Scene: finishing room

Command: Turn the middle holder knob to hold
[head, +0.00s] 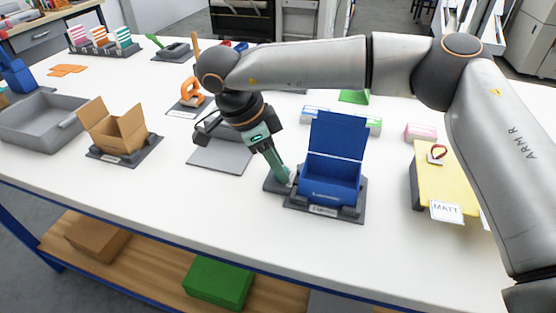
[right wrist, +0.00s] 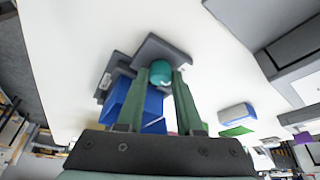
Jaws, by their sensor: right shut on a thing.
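The middle holder is a dark grey base (head: 357,213) with a blue open box (head: 330,190) standing in it, its lid raised. Its round teal knob (right wrist: 160,72) sits on a grey plate at the holder's left side, with a small white mark on top. My right gripper (head: 284,176) reaches down onto that plate from the upper left. In the right wrist view its two green fingers (right wrist: 161,85) close on both sides of the knob. In the head view the fingers largely hide the knob. My left gripper is not in view.
An open cardboard box (head: 118,133) stands in another holder at the left, near a grey tray (head: 40,122). A yellow block (head: 440,178) with a MATT card is at the right. My right arm crosses above the table. White tabletop in front of the holder is clear.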

